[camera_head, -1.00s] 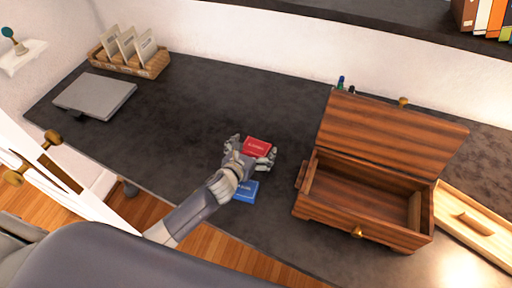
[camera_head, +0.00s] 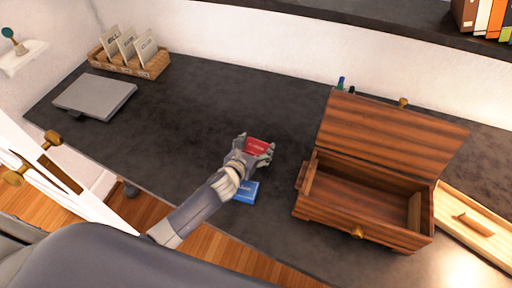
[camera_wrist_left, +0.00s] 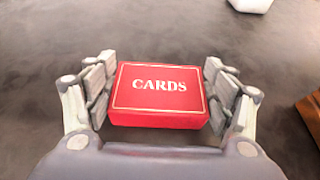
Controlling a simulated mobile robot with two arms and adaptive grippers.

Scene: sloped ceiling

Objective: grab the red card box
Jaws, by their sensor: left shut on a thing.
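The red card box (camera_head: 257,146) is between the fingers of my left gripper (camera_head: 256,152) above or on the dark desk, near its middle. In the left wrist view the red card box (camera_wrist_left: 160,95) shows its top with the word CARDS, and the fingers of my left gripper (camera_wrist_left: 160,92) stand at its left and right sides, shut on it. I cannot tell whether the box touches the desk. A blue card box (camera_head: 246,191) lies on the desk just below the gripper, partly covered by my left arm. My right gripper is not in view.
An open wooden chest (camera_head: 365,190) with a raised lid stands right of the gripper. A wooden tray (camera_head: 475,225) is at the far right. The desk (camera_head: 190,115) between is clear.

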